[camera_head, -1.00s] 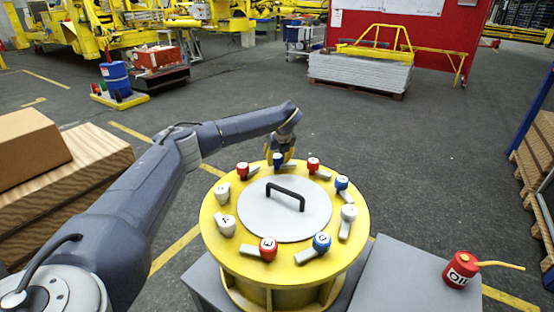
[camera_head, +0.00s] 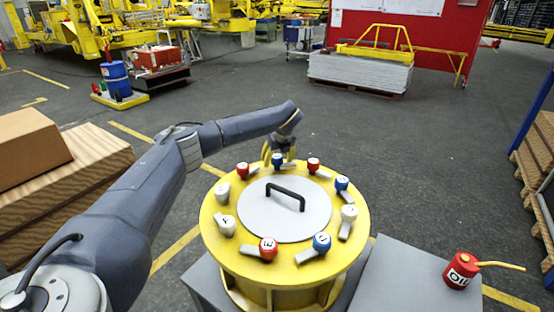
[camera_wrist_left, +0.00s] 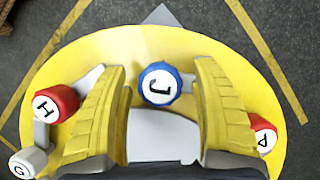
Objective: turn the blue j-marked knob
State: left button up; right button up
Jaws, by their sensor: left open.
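The blue knob with the J mark (camera_wrist_left: 158,84) sits near the rim of the yellow drum (camera_head: 215,243). In the left wrist view it lies between the two yellow fingers of my left gripper (camera_wrist_left: 163,105), with gaps on both sides. In the head view the same blue knob (camera_head: 277,160) is at the drum's far side, with my left gripper (camera_head: 278,158) right at it. The gripper is open and holds nothing. My right gripper is not in view.
A red H knob (camera_wrist_left: 55,103) and a red A knob (camera_wrist_left: 263,137) flank the fingers closely. Several other knobs ring the grey lid (camera_head: 290,225) with its black handle (camera_head: 286,194). A red oil can (camera_head: 461,270) stands at right.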

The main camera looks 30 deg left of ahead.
pick_arm(q)
jog(key=v, duration=1.2)
dwell(0.4)
